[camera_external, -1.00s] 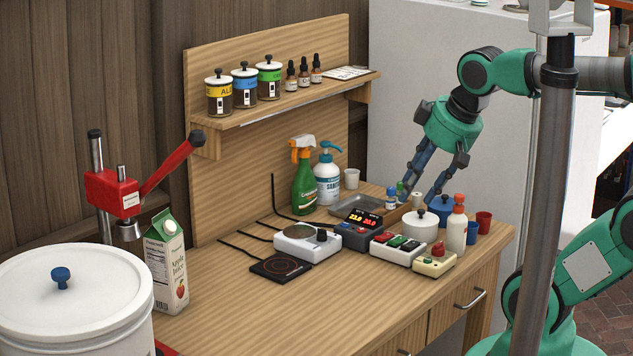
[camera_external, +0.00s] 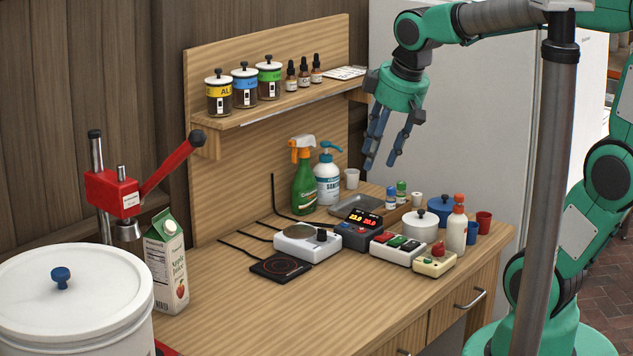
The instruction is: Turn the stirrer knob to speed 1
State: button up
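The stirrer appears to be the white box (camera_external: 296,244) with a round grey plate, standing mid-bench. Its small dark knob (camera_external: 321,236) is at the right end of its top. Speed marks are too small to read. My gripper (camera_external: 379,165) hangs in the air above the back right of the bench, fingers pointing down. Its fingers are apart and nothing is between them. It is up and to the right of the knob, not touching it.
A controller with lit digits (camera_external: 361,229) and a switch box (camera_external: 397,248) stand right of the stirrer. A black hot pad (camera_external: 281,266) lies in front. A spray bottle (camera_external: 303,183) and pump bottle (camera_external: 327,177) stand behind. The front of the bench (camera_external: 300,315) is clear.

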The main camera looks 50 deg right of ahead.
jog(key=w+d+n+g+p, duration=0.1)
jog(key=w+d+n+p, duration=0.15)
jog(key=w, duration=0.55)
jog(key=n+g+p, duration=0.3)
jog(key=n+p, duration=0.1)
jog(key=p, duration=0.2)
send_over(322, 234)
notch_tip(322, 234, down, 16)
jog(key=shift+w+d+f, duration=0.15)
jog(key=shift+w+d, duration=0.1)
jog(key=shift+f, duration=0.1)
notch_tip(322, 234, down, 14)
jog(key=shift+r+b, duration=0.2)
jog(key=shift+b, duration=0.4)
grip_shut()
